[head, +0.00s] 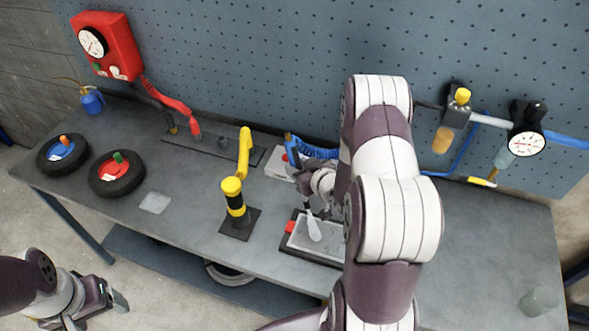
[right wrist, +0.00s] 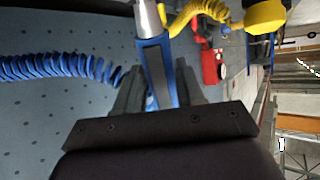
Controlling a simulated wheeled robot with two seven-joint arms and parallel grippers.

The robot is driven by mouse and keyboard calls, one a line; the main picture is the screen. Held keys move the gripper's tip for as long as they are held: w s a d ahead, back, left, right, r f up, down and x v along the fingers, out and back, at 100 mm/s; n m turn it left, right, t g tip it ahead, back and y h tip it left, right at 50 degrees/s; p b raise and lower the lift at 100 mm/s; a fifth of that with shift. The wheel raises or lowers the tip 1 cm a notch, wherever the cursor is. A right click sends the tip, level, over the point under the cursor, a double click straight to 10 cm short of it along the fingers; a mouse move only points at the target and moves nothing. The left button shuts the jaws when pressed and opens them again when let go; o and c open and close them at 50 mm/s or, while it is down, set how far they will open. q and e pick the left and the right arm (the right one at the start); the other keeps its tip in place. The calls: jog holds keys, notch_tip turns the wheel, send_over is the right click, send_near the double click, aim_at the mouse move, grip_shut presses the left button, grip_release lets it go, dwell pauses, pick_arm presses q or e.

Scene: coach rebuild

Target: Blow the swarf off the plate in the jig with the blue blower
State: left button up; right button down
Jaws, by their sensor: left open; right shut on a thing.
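The blue blower (right wrist: 156,75) is held in my right gripper (right wrist: 155,92), whose fingers are closed around its blue and grey body. In the head view, part of the blower (head: 290,146) shows left of my right arm, above the jig (head: 285,244). My right gripper (head: 306,181) is partly hidden there. The grey plate (head: 325,240) lies in the dark jig, which has a red block on its left. A pale cone-shaped plume (head: 313,230) spreads over the plate below a thin nozzle. I cannot make out swarf. My left gripper (head: 118,303) is open and empty, off the bench's front edge.
A yellow-and-black post (head: 235,205) stands left of the jig. Two black wheels (head: 117,174) (head: 63,155) lie at the bench's left. A coiled blue hose (head: 318,153) runs behind my right arm. A clear cup (head: 538,300) stands at the front right. The bench's right side is mostly free.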

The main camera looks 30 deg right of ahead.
jog(key=shift+a, duration=0.15)
dwell(0.8)
jog(key=c, duration=1.7)
grip_release()
grip_shut()
jog(key=shift+r, duration=0.15)
